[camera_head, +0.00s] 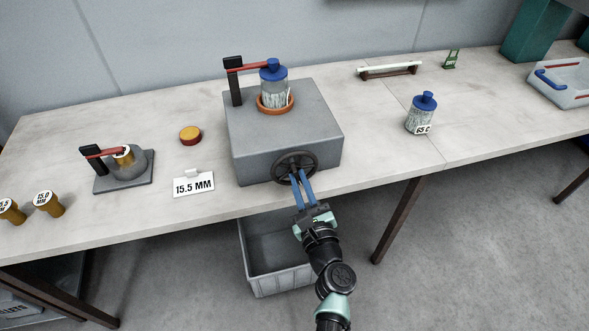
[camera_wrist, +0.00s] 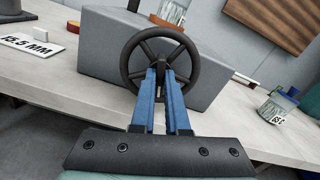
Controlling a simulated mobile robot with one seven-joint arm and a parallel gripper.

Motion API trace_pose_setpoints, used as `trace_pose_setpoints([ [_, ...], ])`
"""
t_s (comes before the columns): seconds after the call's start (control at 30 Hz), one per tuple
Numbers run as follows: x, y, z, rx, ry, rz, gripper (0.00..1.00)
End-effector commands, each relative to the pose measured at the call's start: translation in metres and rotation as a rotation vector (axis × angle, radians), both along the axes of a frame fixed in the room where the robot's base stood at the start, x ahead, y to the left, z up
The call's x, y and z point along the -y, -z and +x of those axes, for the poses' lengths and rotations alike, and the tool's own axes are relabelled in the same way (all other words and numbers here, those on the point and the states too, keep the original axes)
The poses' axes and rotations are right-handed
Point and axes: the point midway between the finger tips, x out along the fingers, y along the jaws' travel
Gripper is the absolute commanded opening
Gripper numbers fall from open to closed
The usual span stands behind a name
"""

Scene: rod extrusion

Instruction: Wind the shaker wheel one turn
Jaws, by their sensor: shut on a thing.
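The shaker (camera_head: 262,150) is a grey box on the bench with a dark spoked wheel (camera_head: 295,166) on its front face. A blue-capped jar (camera_head: 272,88) stands upright on top in an orange ring, with a red arm from a black post over its cap. My gripper (camera_head: 299,176) reaches up from the front edge, its blue fingers at the lower part of the wheel. In the wrist view the fingers (camera_wrist: 163,75) close on the lower part of the wheel (camera_wrist: 160,45). The exact grip point is partly hidden by the fingertips.
A label card reading 15.5 MM (camera_head: 193,185) and a red-yellow disc (camera_head: 190,134) lie left of the shaker. A second blue-capped jar (camera_head: 421,112) marked 65 C stands to the right. A grey bin (camera_head: 270,245) is below the bench edge, near my arm.

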Motion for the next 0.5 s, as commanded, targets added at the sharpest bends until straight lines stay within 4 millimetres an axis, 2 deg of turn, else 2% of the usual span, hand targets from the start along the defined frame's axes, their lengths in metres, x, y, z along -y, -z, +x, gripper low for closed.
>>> trace_pose_setpoints([
  [0.1, 0.0001, -0.0010, -0.0001, -0.028, 0.001, 0.078, 0.00],
  [0.4, 0.0003, -0.0002, 0.0001, -0.033, 0.001, 0.098, 0.00],
  [0.5, 0.0002, -0.0022, 0.0002, -0.050, 0.000, 0.154, 0.00],
])
